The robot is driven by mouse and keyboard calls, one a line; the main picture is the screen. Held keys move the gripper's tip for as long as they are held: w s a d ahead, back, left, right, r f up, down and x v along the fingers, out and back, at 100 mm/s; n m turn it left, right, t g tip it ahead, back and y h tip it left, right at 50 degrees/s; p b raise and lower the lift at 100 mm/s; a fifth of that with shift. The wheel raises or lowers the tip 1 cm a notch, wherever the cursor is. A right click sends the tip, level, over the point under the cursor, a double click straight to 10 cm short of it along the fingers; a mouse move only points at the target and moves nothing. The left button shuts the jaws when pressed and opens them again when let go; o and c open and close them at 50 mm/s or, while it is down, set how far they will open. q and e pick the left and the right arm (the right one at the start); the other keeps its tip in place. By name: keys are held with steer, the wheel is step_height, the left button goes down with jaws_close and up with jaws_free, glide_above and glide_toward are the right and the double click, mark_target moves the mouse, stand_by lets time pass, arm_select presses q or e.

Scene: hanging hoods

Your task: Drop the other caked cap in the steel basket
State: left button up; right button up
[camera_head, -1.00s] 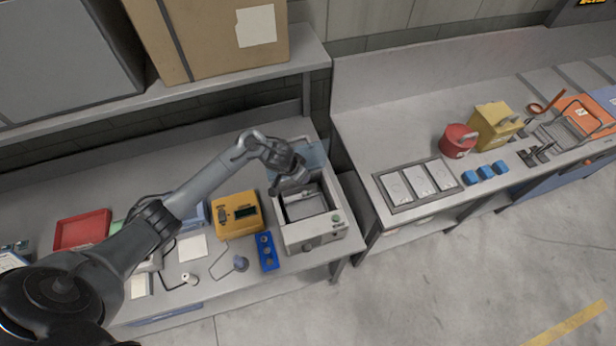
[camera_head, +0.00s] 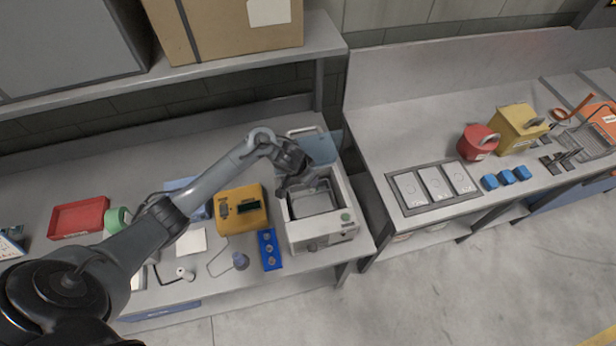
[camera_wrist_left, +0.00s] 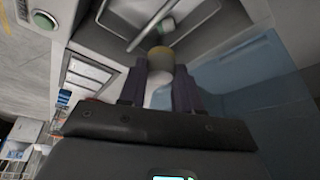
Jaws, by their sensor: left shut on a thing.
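My left gripper (camera_head: 292,187) is over the back left part of the open tank of a white bench-top unit (camera_head: 322,232). In the left wrist view its two dark fingers (camera_wrist_left: 159,88) are shut on a small cap (camera_wrist_left: 159,62) with a yellowish-brown end and a pale body. The steel basket (camera_head: 315,203) sits in the tank below. Its inside also shows in the left wrist view (camera_wrist_left: 125,25), with a small pale and green thing (camera_wrist_left: 165,22) in it, too small to identify surely. In the head view the gripper hides the held cap.
A translucent blue lid (camera_head: 322,146) stands at the tank's back and shows close beside the fingers in the left wrist view (camera_wrist_left: 245,85). Left of the unit are a yellow device (camera_head: 240,209) and a blue holder (camera_head: 269,250). A gap separates the two benches.

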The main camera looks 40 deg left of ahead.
arm_select(q)
steer(key=o, duration=1.1)
steer(key=shift+r, duration=0.1)
steer(key=p+v, duration=0.4)
steer(key=v, duration=0.6)
steer(key=shift+s+r+p, duration=0.25)
steer(key=shift+r+p, duration=0.05)
steer(key=shift+f, duration=0.15)
